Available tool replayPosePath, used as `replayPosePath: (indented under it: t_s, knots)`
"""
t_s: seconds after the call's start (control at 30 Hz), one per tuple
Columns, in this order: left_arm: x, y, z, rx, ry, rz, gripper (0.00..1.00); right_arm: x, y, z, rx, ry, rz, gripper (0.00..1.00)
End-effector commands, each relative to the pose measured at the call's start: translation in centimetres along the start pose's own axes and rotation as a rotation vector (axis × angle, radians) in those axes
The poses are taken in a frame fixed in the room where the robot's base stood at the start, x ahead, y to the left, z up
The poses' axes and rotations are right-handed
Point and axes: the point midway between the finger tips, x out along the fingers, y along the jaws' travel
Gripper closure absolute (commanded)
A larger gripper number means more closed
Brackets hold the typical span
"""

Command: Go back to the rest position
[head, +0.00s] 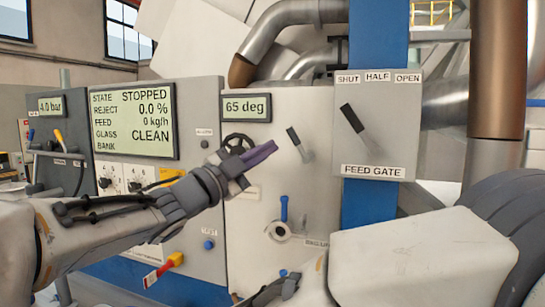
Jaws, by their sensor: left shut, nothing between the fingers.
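My left gripper (262,154) is in the middle of the head view, its purple-grey fingers shut with nothing between them. It is in front of the grey machine panel, just below the 65 deg display and partly over a black handwheel (238,142). Whether it touches the wheel I cannot tell. My left arm comes in from the lower left. My right arm crosses the lower right, and its gripper is out of view.
A screen (134,121) reads STOPPED, glass bank CLEAN. The FEED GATE lever (354,122) leans up-left toward SHUT. A smaller black lever (294,138), a blue-handled valve (283,210) and a red-yellow handle (163,270) project from the panels near my arms.

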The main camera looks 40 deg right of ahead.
Motion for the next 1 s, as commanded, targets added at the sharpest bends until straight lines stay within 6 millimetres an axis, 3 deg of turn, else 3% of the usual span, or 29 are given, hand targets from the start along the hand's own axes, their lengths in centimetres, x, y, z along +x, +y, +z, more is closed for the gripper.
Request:
replayPosePath:
  t_s: [0.2,0.77,0.87,0.97,1.0]
  knots:
    - [-1.1,0.3,-0.2,-0.004,0.008,0.006,1.0,1.0,0.1,0.1,0.0,0.0,0.0,0.07]
    - [-1.2,0.2,-0.2,-0.006,0.004,0.005,1.0,0.9,0.1,0.0,0.0,0.0,0.0,0.07]
    - [-1.8,0.1,0.8,-0.033,-0.056,-0.005,1.0,0.9,0.1,0.0,0.0,0.0,0.0,0.07]
    - [-3.9,0.3,3.6,-0.112,-0.223,-0.029,1.0,0.9,0.1,0.0,0.0,0.0,0.0,0.07]
    - [-5.5,0.6,5.2,-0.16,-0.319,-0.04,1.0,0.9,0.1,0.0,0.0,0.0,0.0,0.07]
